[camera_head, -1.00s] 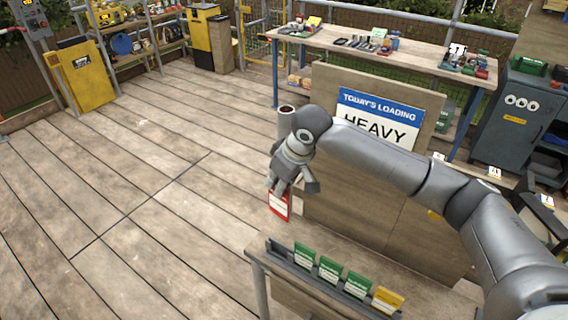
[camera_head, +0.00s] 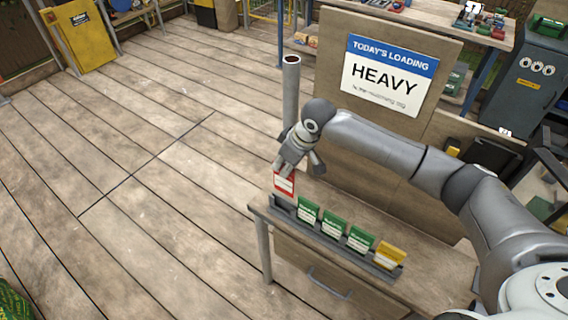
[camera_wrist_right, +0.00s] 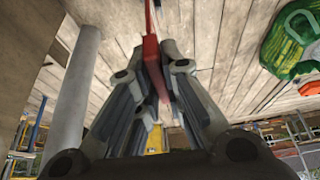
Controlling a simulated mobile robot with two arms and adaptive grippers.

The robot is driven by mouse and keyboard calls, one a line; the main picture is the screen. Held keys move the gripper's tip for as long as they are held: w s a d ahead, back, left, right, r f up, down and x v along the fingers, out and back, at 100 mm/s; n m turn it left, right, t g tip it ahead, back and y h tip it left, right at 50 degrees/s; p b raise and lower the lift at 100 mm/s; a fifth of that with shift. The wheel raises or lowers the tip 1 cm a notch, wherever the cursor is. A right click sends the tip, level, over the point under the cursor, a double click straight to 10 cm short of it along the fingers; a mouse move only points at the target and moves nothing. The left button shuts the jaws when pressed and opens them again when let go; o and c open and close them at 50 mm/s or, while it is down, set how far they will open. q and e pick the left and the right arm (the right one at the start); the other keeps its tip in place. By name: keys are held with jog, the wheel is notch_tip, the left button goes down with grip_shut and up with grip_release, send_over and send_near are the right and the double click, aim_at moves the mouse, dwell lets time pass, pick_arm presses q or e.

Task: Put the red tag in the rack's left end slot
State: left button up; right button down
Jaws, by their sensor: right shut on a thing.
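The red tag (camera_head: 285,183) has a white label and hangs upright below my right gripper (camera_head: 298,168). My right gripper is shut on it, and in the right wrist view the tag (camera_wrist_right: 152,55) shows edge-on between the fingers. The rack (camera_head: 330,240) is a long dark strip on the wooden desk, with green tags (camera_head: 333,226) and one yellow tag (camera_head: 389,255) standing in it. The red tag is at the rack's left end, in front of or just above the empty left slot; I cannot tell whether it touches. My left gripper is not in view.
A grey post (camera_head: 290,95) stands just behind my right gripper. A board with a "HEAVY" sign (camera_head: 388,80) rises behind the desk (camera_head: 420,270).

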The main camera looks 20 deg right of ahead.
aim_at(284, 188)
jog(key=shift+f+b, duration=0.55)
jog(key=shift+b, duration=0.25)
jog(key=shift+f+b, duration=0.3)
jog(key=shift+f, duration=1.3)
jog(key=shift+f+b, duration=0.95)
jog(key=shift+f, duration=1.9)
jog(key=c, duration=1.5)
grip_release()
jog(key=shift+r, duration=0.1)
jog(key=v, duration=1.1)
jog(key=shift+s+d+r, duration=0.1)
jog(key=shift+s+r, duration=0.05)
jog(key=shift+r, duration=0.25)
